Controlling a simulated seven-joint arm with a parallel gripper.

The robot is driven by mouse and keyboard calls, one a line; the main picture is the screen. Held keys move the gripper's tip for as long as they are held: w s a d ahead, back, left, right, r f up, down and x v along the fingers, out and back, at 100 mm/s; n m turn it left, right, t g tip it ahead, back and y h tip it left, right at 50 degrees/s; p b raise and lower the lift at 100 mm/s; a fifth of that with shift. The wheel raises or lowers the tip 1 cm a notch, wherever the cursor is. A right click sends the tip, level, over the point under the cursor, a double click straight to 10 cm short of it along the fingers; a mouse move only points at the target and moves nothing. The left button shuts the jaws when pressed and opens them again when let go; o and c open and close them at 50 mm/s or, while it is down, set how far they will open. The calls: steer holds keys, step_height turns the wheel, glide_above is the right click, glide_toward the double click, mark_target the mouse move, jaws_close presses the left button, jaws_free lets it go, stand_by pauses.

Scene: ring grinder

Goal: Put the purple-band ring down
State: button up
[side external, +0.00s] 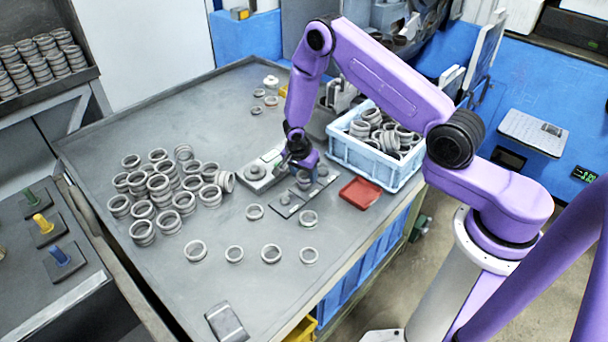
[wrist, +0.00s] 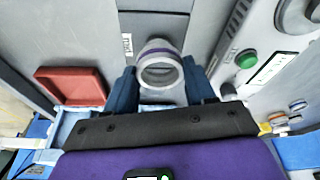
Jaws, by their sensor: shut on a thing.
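The purple-band ring (wrist: 161,50) is a grey metal ring with a purple stripe near its far edge. It sits between the two blue fingers of my gripper (wrist: 161,80), which is shut on it. In the side view my gripper (side external: 303,171) points down over the small dark plates (side external: 285,204) on the table. The held ring (side external: 304,181) shows there as a small grey shape under the fingers. I cannot tell whether it touches a plate. In the wrist view a dark plate with a white label (wrist: 127,44) lies behind the ring.
A red tray (side external: 361,193) lies right of the plates, with a light blue crate (side external: 376,168) of rings behind. A device with a green button (wrist: 246,58) stands close by. Stacked rings (side external: 160,187) fill the table's left; loose rings (side external: 271,253) lie in front.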

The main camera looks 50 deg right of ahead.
steer(key=shift+f, duration=0.45)
steer(key=shift+f, duration=0.6)
steer(key=o, duration=1.2)
